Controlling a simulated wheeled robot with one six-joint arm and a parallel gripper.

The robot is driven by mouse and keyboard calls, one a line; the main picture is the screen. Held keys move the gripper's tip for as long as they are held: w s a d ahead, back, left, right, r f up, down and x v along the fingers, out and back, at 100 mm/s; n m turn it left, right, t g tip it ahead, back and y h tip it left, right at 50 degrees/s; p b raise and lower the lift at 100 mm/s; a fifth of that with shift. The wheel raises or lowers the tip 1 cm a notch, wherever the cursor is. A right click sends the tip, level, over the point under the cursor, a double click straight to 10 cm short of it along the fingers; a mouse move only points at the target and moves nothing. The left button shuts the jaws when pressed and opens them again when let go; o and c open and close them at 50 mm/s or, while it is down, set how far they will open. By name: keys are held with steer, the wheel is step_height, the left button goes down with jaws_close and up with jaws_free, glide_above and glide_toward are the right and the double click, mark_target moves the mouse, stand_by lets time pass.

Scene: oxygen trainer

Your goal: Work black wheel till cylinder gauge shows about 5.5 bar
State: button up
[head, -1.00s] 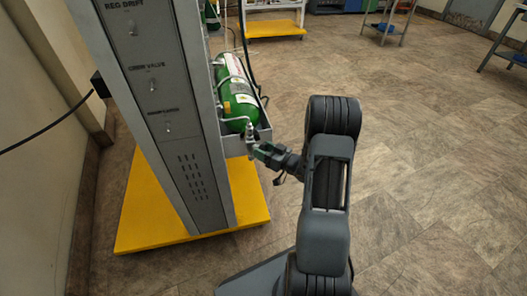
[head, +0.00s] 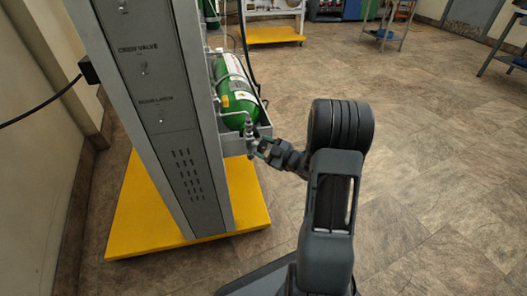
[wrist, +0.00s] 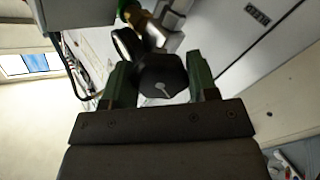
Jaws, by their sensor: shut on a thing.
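The black wheel (wrist: 162,76) is a dark, many-sided knob with a pale pointer mark on its face. In the wrist view it sits between the two green fingers of my gripper (wrist: 160,70), which is shut on it. In the head view my gripper (head: 263,148) is at the valve end of the green cylinder (head: 235,98), which lies in a grey tray. A round, dark-rimmed part, possibly the gauge (wrist: 122,45), shows nearly edge-on behind the wheel at left. I cannot read any pressure. The wheel is too small to make out in the head view.
A tall grey panel (head: 170,120) with labelled switches stands left of my gripper on a yellow base (head: 135,215). The grey tray's wall (head: 235,146) is close beside the gripper. A black cable hangs behind the cylinder. The tiled floor (head: 440,150) to the right is open.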

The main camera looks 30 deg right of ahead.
steer(key=shift+n, duration=0.6)
steer(key=o, duration=0.9)
steer(key=p+v, duration=0.3)
steer(key=v, duration=1)
steer(key=shift+s+d+p, duration=0.15)
steer(key=shift+s+p, duration=0.2)
